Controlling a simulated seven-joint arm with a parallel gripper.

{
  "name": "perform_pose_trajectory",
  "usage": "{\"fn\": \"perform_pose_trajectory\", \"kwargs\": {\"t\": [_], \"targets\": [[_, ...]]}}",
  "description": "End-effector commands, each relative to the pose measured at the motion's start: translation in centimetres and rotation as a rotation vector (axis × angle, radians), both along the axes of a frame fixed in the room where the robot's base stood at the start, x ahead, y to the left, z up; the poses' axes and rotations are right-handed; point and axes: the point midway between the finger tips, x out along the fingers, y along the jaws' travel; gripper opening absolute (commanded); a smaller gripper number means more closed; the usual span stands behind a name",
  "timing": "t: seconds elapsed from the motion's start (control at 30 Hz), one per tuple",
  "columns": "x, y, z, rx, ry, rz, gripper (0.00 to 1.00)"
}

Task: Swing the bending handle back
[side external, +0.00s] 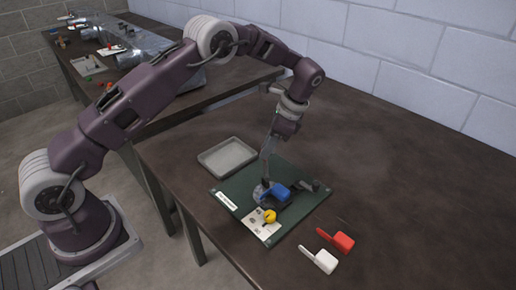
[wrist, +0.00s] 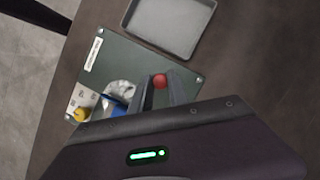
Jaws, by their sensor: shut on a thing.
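The bending fixture sits on a green plate (side external: 232,186) on the table; the plate also shows in the wrist view (wrist: 125,62). My gripper (side external: 265,181) reaches down to the fixture, beside a blue block (side external: 279,191). In the wrist view, my gripper's fingers (wrist: 159,90) are closed around a red ball knob (wrist: 159,80), which looks like the end of the bending handle. The handle's bar is mostly hidden by the fingers. A silver round part (wrist: 119,88) and the blue block (wrist: 113,104) lie left of the fingers. A yellow knob (side external: 270,216) stands at the plate's front.
An empty grey tray (side external: 227,157) lies behind the plate. A red clip-like piece (side external: 343,240) and a white one (side external: 325,261) lie on the table at front right. The table's right side is clear. A second cluttered table (side external: 165,95) stands behind.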

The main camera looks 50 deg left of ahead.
Motion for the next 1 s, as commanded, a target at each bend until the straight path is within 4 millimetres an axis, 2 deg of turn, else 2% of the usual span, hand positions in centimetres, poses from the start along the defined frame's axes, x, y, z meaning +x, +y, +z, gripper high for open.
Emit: {"fn": "perform_pose_trajectory", "kwargs": {"t": [0.2, 0.5, 1.0], "targets": [[1.3, -1.3, 0.0, 0.000, -0.003, -0.179, 0.00], [2.3, -2.6, 0.0, 0.000, -0.004, -0.353, 0.00], [2.7, -3.4, 0.0, -0.001, -0.004, -0.440, 0.00]]}}
